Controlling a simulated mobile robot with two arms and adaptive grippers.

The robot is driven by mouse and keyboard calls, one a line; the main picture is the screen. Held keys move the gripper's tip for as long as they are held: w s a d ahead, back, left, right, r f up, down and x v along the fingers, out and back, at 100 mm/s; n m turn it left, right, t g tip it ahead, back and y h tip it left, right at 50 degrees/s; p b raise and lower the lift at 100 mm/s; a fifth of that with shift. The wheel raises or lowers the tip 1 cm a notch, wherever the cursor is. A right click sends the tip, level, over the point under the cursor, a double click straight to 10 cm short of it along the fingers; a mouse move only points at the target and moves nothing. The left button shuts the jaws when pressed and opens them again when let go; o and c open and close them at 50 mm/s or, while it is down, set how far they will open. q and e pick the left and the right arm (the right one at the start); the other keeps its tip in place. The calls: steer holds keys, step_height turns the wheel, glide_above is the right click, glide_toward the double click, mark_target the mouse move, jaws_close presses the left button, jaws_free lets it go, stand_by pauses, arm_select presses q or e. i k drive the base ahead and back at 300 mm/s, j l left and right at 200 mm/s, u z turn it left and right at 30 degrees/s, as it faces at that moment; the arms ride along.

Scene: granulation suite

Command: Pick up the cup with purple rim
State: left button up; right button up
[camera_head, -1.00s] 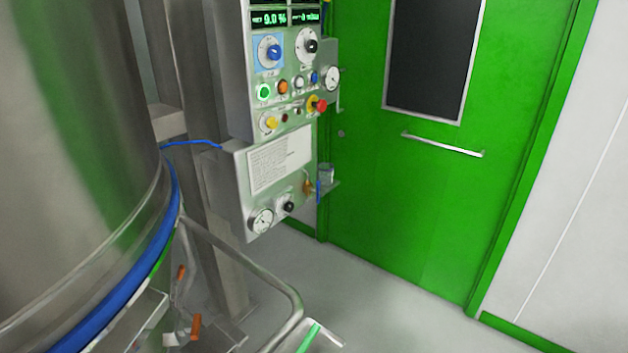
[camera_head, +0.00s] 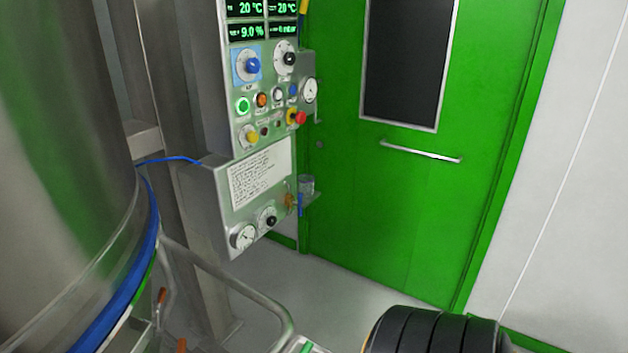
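No other cup shows. Neither of my grippers is in view, so nothing shows of what they hold.
The control panel (camera_head: 258,178) with knobs, buttons and gauges hangs left of the shelf. A large steel vessel (camera_head: 60,130) with a blue band and a bent metal rail (camera_head: 235,288) fill the left. The green door (camera_head: 400,200) is shut. Grey floor (camera_head: 330,290) is clear before it.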

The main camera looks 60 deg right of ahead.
mark_target(306, 186)
steer(key=l+u, duration=0.15)
steer(key=l, duration=1.2)
steer(key=l+u, duration=0.2)
steer(key=l, duration=1.1)
steer(key=k, duration=0.05)
